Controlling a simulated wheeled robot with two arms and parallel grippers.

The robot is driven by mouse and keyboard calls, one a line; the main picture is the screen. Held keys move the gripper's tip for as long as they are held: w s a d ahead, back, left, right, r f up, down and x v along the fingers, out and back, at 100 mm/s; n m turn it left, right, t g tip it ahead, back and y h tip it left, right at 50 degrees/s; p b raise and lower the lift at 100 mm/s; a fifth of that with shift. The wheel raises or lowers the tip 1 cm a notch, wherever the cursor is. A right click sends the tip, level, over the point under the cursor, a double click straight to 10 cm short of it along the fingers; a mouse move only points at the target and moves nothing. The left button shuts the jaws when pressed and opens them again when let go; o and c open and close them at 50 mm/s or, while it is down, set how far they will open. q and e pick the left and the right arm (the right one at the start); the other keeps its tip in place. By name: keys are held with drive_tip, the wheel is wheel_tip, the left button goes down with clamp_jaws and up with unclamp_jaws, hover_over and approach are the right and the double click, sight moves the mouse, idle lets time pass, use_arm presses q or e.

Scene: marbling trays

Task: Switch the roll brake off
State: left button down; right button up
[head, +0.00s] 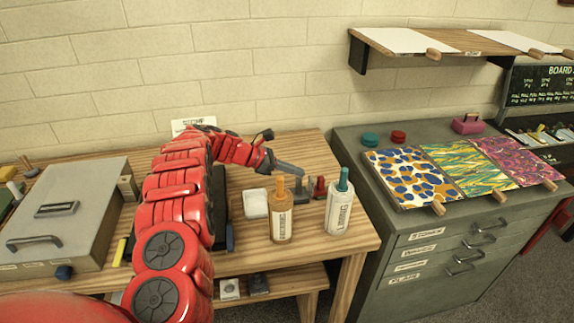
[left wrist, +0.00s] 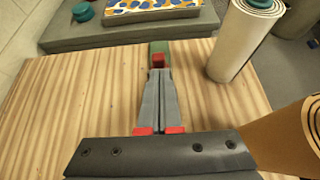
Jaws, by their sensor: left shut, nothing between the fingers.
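My left gripper (head: 302,173) reaches over the right part of the wooden table with its fingers closed and nothing between them. In the left wrist view its closed fingertips (left wrist: 157,73) point at a small red piece with a grey-green part behind it (left wrist: 158,58). That red piece (head: 320,187) stands near the fingertips in the head view, beside a dark grey piece (head: 301,190). It may be the roll brake; I see no readable label on it, and cannot tell its position or whether the fingertips touch it. My right gripper is not in view.
An orange-capped bottle (head: 281,223) and a white teal-capped bottle (head: 339,210) stand close in front of the gripper. A white block (head: 255,203) lies to their left. A grey lidded box (head: 80,210) fills the table's left. A grey drawer cabinet (head: 400,250) stands at right.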

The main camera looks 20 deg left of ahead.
sight(324, 178)
use_arm(q)
drive_tip(key=shift+p+x, duration=0.3)
drive_tip(key=shift+x, duration=1.95)
drive_tip(key=shift+w+d+f+b, duration=0.1)
drive_tip(key=shift+d+f+b, duration=0.05)
drive_tip(key=shift+b, duration=0.25)
drive_tip(key=w+d+b, duration=0.1)
drive_tip(key=b, duration=0.1)
drive_tip(key=w+d+b, duration=0.1)
drive_tip(key=d+b, duration=0.1)
drive_tip(key=b, duration=0.1)
drive_tip(key=shift+w+d+f, duration=0.1)
drive_tip(key=shift+d+f, duration=0.05)
drive_tip(key=shift+f, duration=0.05)
drive_tip(key=shift+w+d+r+b, duration=0.25)
drive_tip(key=shift+d+b, duration=0.1)
drive_tip(key=shift+b, duration=0.1)
drive_tip(key=shift+s, duration=0.1)
